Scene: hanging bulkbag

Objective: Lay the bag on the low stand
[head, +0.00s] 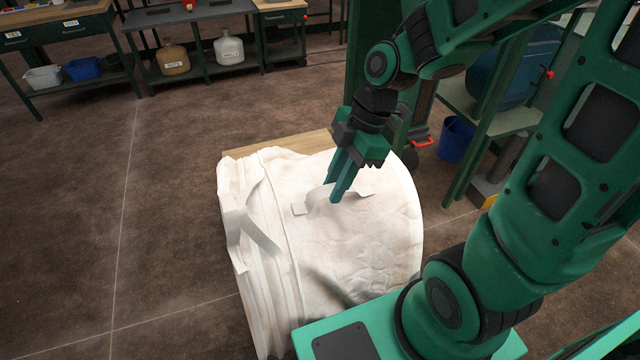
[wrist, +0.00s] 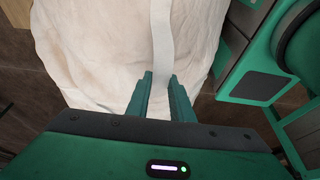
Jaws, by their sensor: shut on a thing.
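The large white bag (head: 360,245) lies slumped and creased in front of me, with loose straps on its left side. It also fills the upper part of the wrist view (wrist: 95,50). A wooden surface, apparently the low stand (head: 275,146), shows only along the bag's far edge; the rest is hidden beneath or behind the bag. My gripper (head: 337,192) points down at the bag's upper side. In the wrist view a pale strap (wrist: 162,45) of the bag runs down between my fingertips (wrist: 158,82), and my gripper is shut on it.
A bench (head: 190,15) with two jugs beneath stands at the back. A blue bucket (head: 456,138) and a green-framed rack (head: 490,130) stand at right. The brown floor (head: 90,200) on the left is clear.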

